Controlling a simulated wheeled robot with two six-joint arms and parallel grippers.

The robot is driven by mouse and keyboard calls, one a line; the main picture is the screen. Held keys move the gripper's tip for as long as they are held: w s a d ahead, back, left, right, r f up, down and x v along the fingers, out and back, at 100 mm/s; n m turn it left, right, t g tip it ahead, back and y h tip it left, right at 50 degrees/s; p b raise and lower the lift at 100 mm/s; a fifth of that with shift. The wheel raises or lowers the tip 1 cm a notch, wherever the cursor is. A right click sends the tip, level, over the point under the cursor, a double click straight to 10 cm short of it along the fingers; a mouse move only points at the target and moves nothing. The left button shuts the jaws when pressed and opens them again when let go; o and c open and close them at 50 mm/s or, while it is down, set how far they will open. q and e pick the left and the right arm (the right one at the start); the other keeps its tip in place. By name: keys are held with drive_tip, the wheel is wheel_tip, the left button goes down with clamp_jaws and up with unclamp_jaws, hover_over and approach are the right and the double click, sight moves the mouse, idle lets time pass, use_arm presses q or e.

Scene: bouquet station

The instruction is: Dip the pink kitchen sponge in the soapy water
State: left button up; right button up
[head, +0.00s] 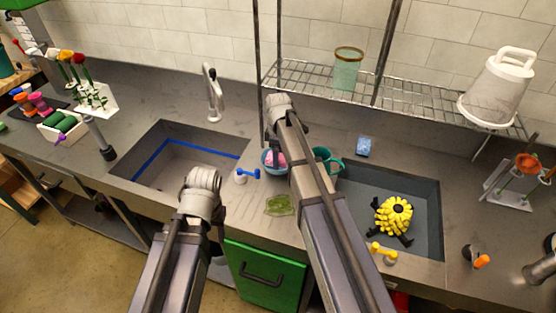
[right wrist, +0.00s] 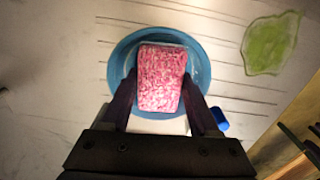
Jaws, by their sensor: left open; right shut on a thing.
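The pink kitchen sponge (right wrist: 161,72) is held between the fingers of my right gripper (right wrist: 161,84), which is shut on it. The sponge is over the round blue bowl (right wrist: 120,55), inside its rim as seen from above. In the head view the sponge (head: 280,158) shows at the bowl (head: 266,169), partly hidden by my right arm. The water is mostly hidden, and I cannot tell whether the sponge touches it. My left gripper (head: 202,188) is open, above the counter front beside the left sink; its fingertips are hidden.
A green leaf-shaped mat (head: 280,205) lies in front of the bowl. A blue sponge (head: 363,146) lies behind the right sink (head: 425,215), which holds a yellow brush-like thing (head: 393,215).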

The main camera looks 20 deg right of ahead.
drive_tip(key=shift+w+r+p, duration=0.1)
drive_tip(key=shift+r+p, duration=3.1)
drive_tip(key=shift+r, duration=0.2)
wheel_tip(320, 180, up, 4)
drive_tip(key=p, duration=0.4)
drive_tip(key=shift+f, duration=0.15)
wheel_tip(320, 180, down, 4)
drive_tip(key=b, duration=0.4)
drive_tip(key=shift+f+b, duration=0.2)
drive_tip(key=shift+b, duration=0.15)
drive_tip(key=shift+r, duration=0.15)
